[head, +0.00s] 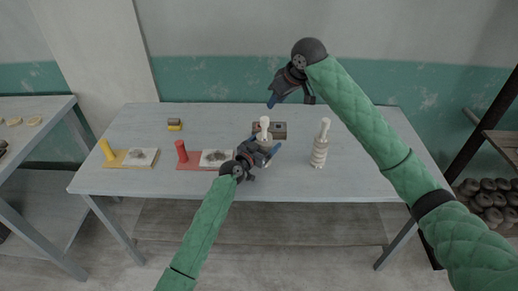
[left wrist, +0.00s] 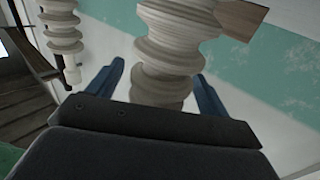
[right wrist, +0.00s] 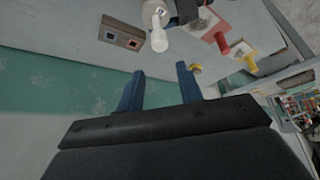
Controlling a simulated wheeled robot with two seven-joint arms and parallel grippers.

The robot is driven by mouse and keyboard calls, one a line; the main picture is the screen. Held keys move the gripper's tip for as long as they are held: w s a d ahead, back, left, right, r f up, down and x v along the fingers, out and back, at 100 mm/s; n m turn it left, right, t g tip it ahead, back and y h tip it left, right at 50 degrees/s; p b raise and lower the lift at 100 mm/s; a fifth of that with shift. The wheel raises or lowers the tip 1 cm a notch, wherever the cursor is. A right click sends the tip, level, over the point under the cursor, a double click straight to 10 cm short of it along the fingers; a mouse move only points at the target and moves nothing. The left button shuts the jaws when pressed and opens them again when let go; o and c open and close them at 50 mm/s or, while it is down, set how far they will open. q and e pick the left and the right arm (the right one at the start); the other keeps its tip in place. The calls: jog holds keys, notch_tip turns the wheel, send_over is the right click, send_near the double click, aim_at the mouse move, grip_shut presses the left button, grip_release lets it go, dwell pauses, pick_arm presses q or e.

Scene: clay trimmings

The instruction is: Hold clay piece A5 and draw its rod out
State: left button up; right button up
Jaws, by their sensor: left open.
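A pale ribbed clay piece (left wrist: 170,50) stands between the spread blue fingers of my left gripper (left wrist: 158,85), with neither finger clearly touching it. In the head view its white rod (head: 264,123) sticks up from the top, while the left gripper (head: 264,146) hides much of the body. The rod's knobbed end also shows in the right wrist view (right wrist: 159,38). My right gripper (head: 290,98) is open and empty, above and behind the piece. A second ribbed clay piece (head: 319,152) with a rod stands upright to the right. I can read no A5 label.
A wooden block with dark recesses (head: 279,130) sits just behind the held-side piece. A red board (head: 190,164) with a red peg and a yellow board (head: 117,162) with a yellow peg lie left. A small yellow-and-dark block (head: 174,125) lies back left. The table's right end is clear.

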aim_at(265, 118)
pick_arm(q)
jog(key=shift+w+d, duration=0.4)
jog(key=shift+w, duration=0.1)
jog(key=shift+c, duration=0.3)
jog(key=c, duration=1.4)
pick_arm(e)
jog(key=o, duration=0.3)
jog(key=shift+o, duration=0.4)
jog(key=a+n, duration=0.2)
jog(key=w+a+n+g+h, duration=0.1)
jog(key=n, duration=0.1)
jog(key=shift+a+f+g, duration=0.1)
jog(key=shift+a+g, duration=0.2)
jog(key=shift+a, duration=0.05)
jog(key=n, duration=0.1)
jog(key=w+a+n+g+h, duration=0.1)
jog(key=n, duration=0.1)
jog(key=n+h, duration=0.1)
jog(key=n, duration=0.1)
jog(key=shift+w+a+f+g, duration=0.15)
jog(key=shift+w+f+g, duration=0.05)
jog(key=shift+w+g, duration=0.2)
jog(key=shift+w+d+r+n+g+h, duration=0.1)
jog(key=shift+w+d+n+g+h, duration=0.15)
jog(key=shift+n, duration=0.4)
jog(key=shift+w+d+n+g+h, duration=0.2)
jog(key=shift+w+n+h, duration=0.15)
jog(key=shift+n, duration=0.3)
notch_tip(265, 118, down, 12)
